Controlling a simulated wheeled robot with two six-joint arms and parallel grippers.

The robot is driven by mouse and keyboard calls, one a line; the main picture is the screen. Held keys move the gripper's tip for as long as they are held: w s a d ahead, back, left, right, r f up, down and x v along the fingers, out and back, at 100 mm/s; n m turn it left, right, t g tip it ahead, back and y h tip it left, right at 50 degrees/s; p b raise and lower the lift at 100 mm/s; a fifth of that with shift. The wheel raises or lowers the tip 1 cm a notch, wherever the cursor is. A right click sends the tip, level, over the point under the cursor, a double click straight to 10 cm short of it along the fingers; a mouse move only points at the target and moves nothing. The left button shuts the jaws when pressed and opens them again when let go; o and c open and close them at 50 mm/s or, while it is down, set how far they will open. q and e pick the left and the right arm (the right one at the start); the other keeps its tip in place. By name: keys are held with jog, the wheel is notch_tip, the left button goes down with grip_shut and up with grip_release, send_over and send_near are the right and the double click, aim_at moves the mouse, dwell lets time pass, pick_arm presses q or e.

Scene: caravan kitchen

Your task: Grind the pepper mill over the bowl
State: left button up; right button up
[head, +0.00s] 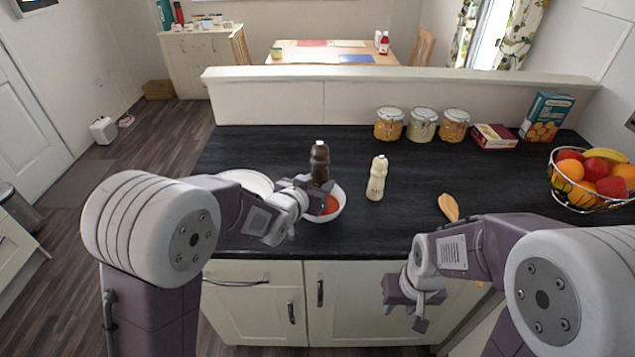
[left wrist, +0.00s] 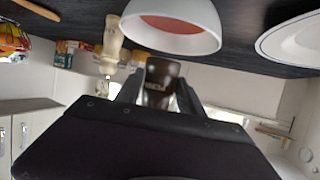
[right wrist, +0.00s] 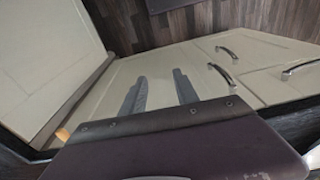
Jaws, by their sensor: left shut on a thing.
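The dark brown pepper mill (head: 320,160) stands upright in my left gripper (head: 318,186), just above the white bowl (head: 340,208). Orange-red food (head: 330,204) lies in the bowl. In the left wrist view the mill (left wrist: 162,74) sits between both fingers, and the bowl (left wrist: 206,42) is close by. My left gripper is shut on the mill. It hides part of the bowl in the head view. My right gripper (head: 412,306) hangs in front of the cupboards, below the counter edge. In the right wrist view its fingers (right wrist: 160,92) are apart and empty.
A cream mill-like bottle (head: 377,178) stands right of the bowl. A white plate (head: 248,182) lies to its left, partly behind my arm. A wooden piece (head: 448,207), several jars (head: 422,126), boxes and a fruit basket (head: 590,205) are farther right. The counter's middle right is mostly clear.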

jog(key=o, duration=0.4)
jog(key=shift+c, duration=0.2)
jog(key=shift+o, duration=0.8)
jog(key=w+a+r+m+y, duration=0.1)
jog(key=w+a+m, duration=0.1)
jog(key=w+m, duration=0.1)
jog(key=w+a+r+m+y, duration=0.1)
jog(key=w+m+y, duration=0.1)
jog(key=w+m, duration=0.2)
jog(key=w+a+r+m+y, duration=0.1)
jog(key=w+a+r+m, duration=0.1)
jog(key=w+m, duration=0.1)
jog(key=shift+w+a+r+m, duration=0.1)
jog(key=shift+w+a+m, duration=0.25)
jog(key=shift+w, duration=0.2)
jog(key=m+y, duration=1.2)
jog(key=y, duration=0.2)
send_near(320, 151)
jog(key=w, duration=0.2)
jog(key=a, duration=1.3)
jog(key=shift+w+f, duration=0.4)
